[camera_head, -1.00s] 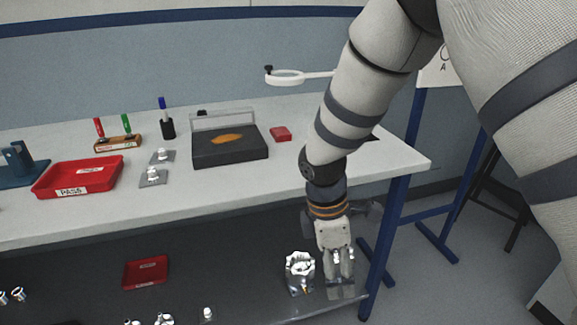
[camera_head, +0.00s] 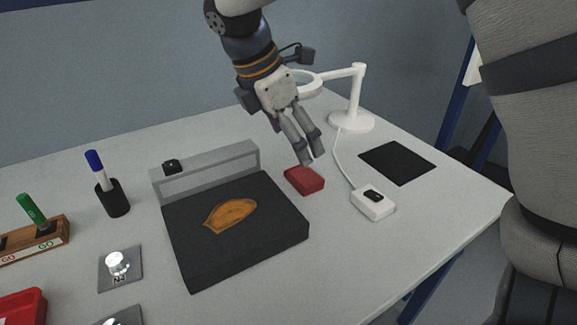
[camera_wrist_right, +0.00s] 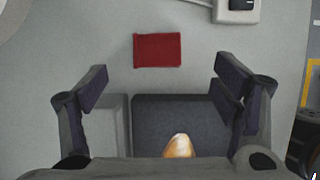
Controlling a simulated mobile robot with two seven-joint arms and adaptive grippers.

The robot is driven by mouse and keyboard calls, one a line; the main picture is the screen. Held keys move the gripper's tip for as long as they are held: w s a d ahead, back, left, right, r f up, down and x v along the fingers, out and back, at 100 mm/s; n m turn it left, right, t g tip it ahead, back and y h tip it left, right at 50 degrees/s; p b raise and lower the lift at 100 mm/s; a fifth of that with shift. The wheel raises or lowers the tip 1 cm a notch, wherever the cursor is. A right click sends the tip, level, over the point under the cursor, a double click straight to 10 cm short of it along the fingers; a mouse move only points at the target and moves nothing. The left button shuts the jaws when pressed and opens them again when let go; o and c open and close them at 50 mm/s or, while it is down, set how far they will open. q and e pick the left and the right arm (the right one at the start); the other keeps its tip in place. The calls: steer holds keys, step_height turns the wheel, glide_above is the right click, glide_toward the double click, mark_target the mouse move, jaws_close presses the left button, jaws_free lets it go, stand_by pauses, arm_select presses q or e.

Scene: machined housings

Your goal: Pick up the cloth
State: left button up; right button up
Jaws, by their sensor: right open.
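The red cloth (camera_head: 304,180), a small folded-looking block, lies flat on the white table, right of the dark box. It also shows in the right wrist view as a red rectangle (camera_wrist_right: 157,50), ahead of the fingertips. My right gripper (camera_head: 308,158) is above and just behind the cloth in the head view, pointing down. In the right wrist view its fingers (camera_wrist_right: 163,85) are spread and empty, and the cloth is apart from them. My left gripper is not in view.
A dark box (camera_head: 240,245) with an orange patch and grey back wall stands left of the cloth. A white corded switch box (camera_head: 373,204), magnifier lamp (camera_head: 351,119) and black mat (camera_head: 398,162) are right. A pen holder (camera_head: 112,199) stands left. The front right table is clear.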

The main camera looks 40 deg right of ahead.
mark_target(308, 174)
steer(key=x, duration=1)
steer(key=shift+w+b, duration=0.1)
steer(key=shift+b, duration=0.2)
steer(key=shift+a, duration=0.1)
steer(key=c, duration=1.1)
